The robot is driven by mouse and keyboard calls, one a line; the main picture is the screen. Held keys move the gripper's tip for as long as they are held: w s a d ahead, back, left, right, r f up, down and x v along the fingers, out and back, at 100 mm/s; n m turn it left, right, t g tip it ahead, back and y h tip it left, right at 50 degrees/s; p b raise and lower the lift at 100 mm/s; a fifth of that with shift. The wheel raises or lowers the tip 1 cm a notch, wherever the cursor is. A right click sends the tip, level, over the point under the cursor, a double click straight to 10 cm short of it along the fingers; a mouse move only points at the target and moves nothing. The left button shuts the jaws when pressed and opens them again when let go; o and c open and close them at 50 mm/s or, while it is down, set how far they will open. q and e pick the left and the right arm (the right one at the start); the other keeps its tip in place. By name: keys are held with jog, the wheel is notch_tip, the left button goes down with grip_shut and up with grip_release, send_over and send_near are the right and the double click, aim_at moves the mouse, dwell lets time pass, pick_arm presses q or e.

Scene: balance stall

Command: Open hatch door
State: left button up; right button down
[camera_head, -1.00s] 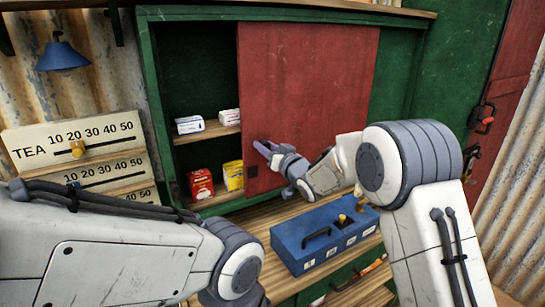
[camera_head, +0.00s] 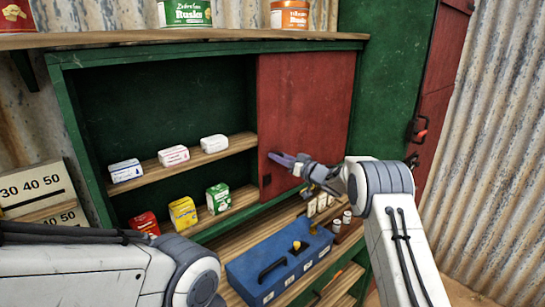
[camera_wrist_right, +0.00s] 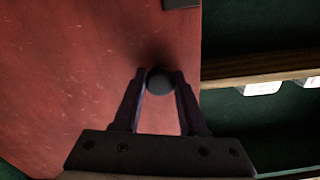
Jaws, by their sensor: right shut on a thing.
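The red hatch door (camera_head: 308,110) is a sliding panel at the right end of the green cabinet (camera_head: 75,125). The left and middle of the cabinet stand uncovered. My right gripper (camera_head: 281,159) is at the door's left edge. In the right wrist view its fingertips (camera_wrist_right: 160,84) are closed on a round dark knob (camera_wrist_right: 159,79) on the door (camera_wrist_right: 90,70). In the head view the knob is hidden by the fingers. My left arm crosses the lower left of the head view, and its gripper is out of the picture.
Inside the cabinet are small boxes: white ones (camera_head: 174,155) on the upper shelf, a red (camera_head: 144,222), a yellow (camera_head: 183,213) and a green one (camera_head: 218,198) below. Tins (camera_head: 185,13) stand on top.

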jog(key=shift+w+r, duration=0.15)
jog(key=shift+c, duration=2.3)
grip_release()
jog(key=shift+w+d, duration=0.1)
jog(key=shift+d, duration=0.1)
jog(key=b+v, duration=0.3)
jog(key=v, duration=0.7)
jog(key=shift+s+b, duration=0.25)
jog(key=shift+b, duration=0.15)
jog(key=shift+d, duration=0.1)
